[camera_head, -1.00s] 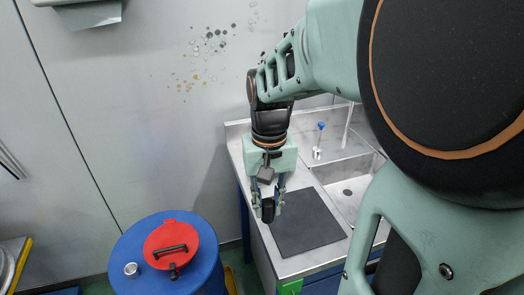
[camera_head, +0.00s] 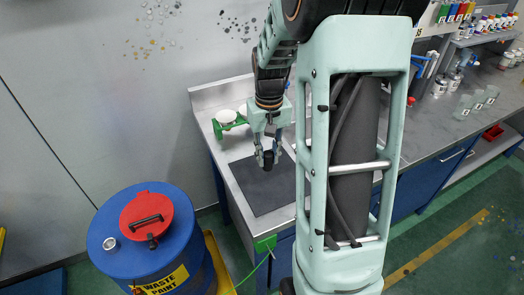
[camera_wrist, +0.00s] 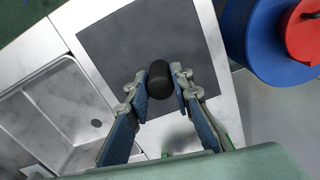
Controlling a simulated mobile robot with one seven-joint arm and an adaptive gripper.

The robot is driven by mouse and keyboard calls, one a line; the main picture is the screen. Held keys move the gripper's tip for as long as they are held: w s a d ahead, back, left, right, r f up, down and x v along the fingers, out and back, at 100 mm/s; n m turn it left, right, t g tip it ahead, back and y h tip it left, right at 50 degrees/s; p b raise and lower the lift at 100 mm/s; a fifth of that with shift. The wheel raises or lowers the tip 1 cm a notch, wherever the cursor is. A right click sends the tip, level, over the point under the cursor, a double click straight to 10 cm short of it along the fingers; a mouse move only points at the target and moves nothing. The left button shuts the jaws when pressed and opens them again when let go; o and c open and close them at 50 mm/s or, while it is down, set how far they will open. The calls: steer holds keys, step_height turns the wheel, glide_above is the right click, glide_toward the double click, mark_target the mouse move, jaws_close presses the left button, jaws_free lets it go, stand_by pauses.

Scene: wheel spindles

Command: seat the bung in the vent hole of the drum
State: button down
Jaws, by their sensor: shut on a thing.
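My gripper (camera_head: 267,160) is shut on a black bung (camera_head: 268,160) and holds it above the dark mat at the sink unit. In the wrist view the rounded dark bung (camera_wrist: 160,76) sits between the two fingertips (camera_wrist: 158,85). The blue drum (camera_head: 185,248) stands to the left of my gripper in the head view, with a red lid (camera_head: 133,216) on its top. A small round silver fitting (camera_head: 110,244) shows on the drum top left of the lid; I cannot tell whether it is the vent hole.
The dark mat (camera_head: 262,198) lies on the steel worktop (camera_head: 224,163). A green holder with white round items (camera_head: 228,121) stands behind my gripper. A bench with cans (camera_head: 440,86) is at the right. Open space lies between worktop and drum.

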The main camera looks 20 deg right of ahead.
steer(key=shift+w+d+f, duration=0.3)
steer(key=shift+d+f, duration=0.1)
steer(key=shift+f, duration=0.2)
steer(key=shift+w+d+f, duration=0.25)
steer(key=shift+d+f, duration=0.1)
steer(key=shift+f, duration=1.8)
steer(key=shift+f, duration=0.2)
steer(key=c, duration=1.7)
jaws_free()
steer(key=shift+r, duration=0.15)
